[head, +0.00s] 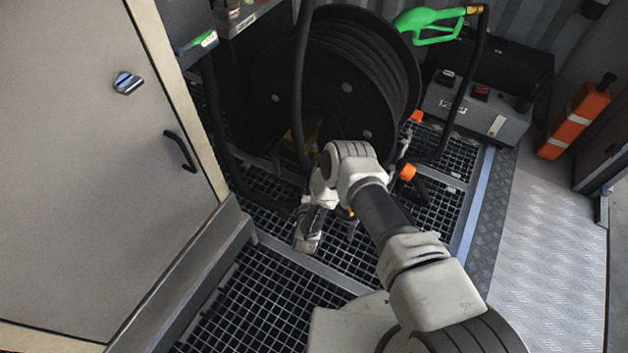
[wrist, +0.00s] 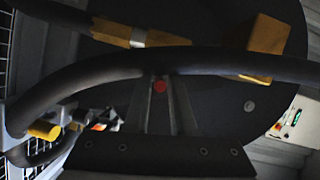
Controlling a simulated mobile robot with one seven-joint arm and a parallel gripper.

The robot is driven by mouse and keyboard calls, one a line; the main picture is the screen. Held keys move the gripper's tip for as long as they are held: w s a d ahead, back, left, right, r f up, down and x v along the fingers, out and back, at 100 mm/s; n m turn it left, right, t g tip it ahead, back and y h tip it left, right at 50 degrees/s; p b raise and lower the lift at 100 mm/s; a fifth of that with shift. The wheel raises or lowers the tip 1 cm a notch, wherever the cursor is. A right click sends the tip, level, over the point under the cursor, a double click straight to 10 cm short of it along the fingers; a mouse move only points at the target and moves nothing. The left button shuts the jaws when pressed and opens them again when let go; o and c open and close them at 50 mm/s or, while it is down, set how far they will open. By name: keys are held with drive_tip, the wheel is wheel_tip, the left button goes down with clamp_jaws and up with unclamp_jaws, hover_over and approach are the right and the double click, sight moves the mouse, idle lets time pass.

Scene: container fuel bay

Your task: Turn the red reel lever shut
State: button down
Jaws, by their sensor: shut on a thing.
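The red reel lever (wrist: 160,86) shows only as a small red spot in the wrist view, just below a dark hose (wrist: 230,62). My gripper (wrist: 161,92) is shut on it, with the two dark fingers closing in from below. Most of the lever is hidden by the fingers, so its angle cannot be told. In the head view the large black hose reel (head: 335,85) stands beyond my arm. The lever is not visible there, and my fingers cannot be made out clearly.
Yellow brackets (wrist: 265,48) lie close by. A green fuel nozzle (head: 428,22) sits above a grey box (head: 475,108) to the right of the reel. A grey cabinet (head: 90,170) stands at the left. The grated floor (head: 275,305) is open in front.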

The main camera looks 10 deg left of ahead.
drive_tip(key=shift+w+f+t, duration=0.15)
drive_tip(key=shift+t, duration=0.15)
idle(0.5)
drive_tip(key=c, duration=0.8)
unclamp_jaws()
drive_tip(key=shift+o, duration=0.2)
drive_tip(key=shift+s, duration=0.2)
